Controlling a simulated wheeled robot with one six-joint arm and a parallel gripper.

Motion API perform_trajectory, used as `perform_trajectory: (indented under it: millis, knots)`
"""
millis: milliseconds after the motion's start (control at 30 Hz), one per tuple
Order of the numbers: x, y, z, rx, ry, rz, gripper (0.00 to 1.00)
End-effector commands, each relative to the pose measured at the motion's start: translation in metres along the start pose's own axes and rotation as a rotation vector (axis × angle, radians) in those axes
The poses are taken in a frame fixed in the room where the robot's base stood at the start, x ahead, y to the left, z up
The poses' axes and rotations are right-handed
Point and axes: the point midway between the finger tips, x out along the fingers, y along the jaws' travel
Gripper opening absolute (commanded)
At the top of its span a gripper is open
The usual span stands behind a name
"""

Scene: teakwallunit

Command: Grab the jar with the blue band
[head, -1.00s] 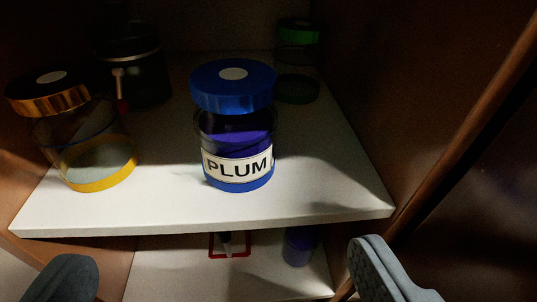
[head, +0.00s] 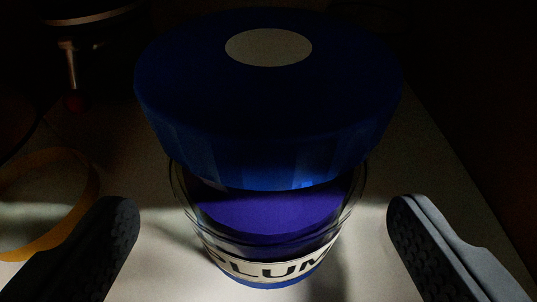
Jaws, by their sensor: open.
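The jar with the blue band (head: 268,212) stands upright on the white shelf, large in the middle of the head view. It has a wide blue lid (head: 265,110) with a pale disc on top, clear walls, purple contents and a label of which "PLUM" partly shows. A blue band shows at its base. My gripper (head: 262,225) is open, with one grey finger left of the jar and one right of it. Gaps show between both fingers and the glass, and neither appears to touch it.
Bare white shelf (head: 400,165) lies to the right, with a dark wall beyond.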

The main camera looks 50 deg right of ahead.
Motion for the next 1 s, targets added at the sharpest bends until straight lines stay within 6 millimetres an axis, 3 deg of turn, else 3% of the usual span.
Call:
perform_trajectory:
  millis: [333,600,900,1000]
  knots:
    - [0.043,0.002,0.0,0.0,0.001,0.001,0.89]
    - [0.047,0.002,0.0,0.0,0.0,0.0,0.89]
    - [0.047,0.002,0.001,0.0,0.0,0.0,0.3]
    - [0.047,0.002,0.0,0.0,0.001,0.0,0.27]
